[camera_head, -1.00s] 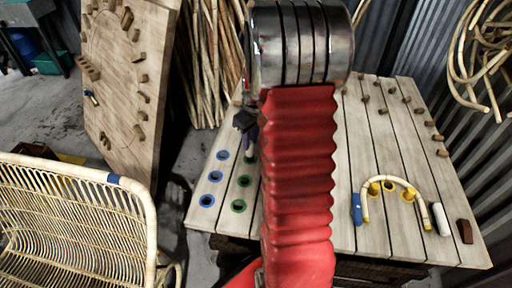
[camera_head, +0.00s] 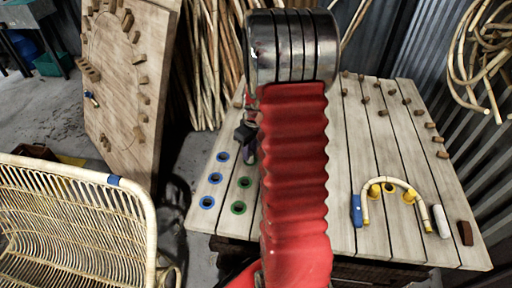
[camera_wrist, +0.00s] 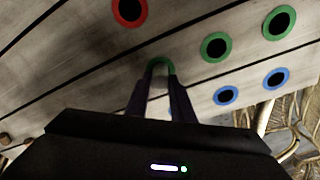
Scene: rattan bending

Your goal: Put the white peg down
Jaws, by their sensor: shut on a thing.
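My gripper (camera_wrist: 160,90) is shut above a green-ringed hole (camera_wrist: 160,64) in the plank table. In the head view my gripper (camera_head: 248,150) is partly hidden by my red arm, over the far end of the green ring row. A pale patch shows between the fingertips inside the green ring, where the neighbouring holes look black. It is likely the white peg (camera_wrist: 160,70), mostly hidden by the fingers; I cannot tell whether it is in the hole.
Blue rings (camera_head: 215,178) and another green ring (camera_head: 238,208) lie nearby. A red ring (camera_wrist: 129,10) shows in the wrist view. At the table's right are a bent cane (camera_head: 390,181), a blue block (camera_head: 357,210), a white cylinder (camera_head: 441,221) and a brown block (camera_head: 465,232).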

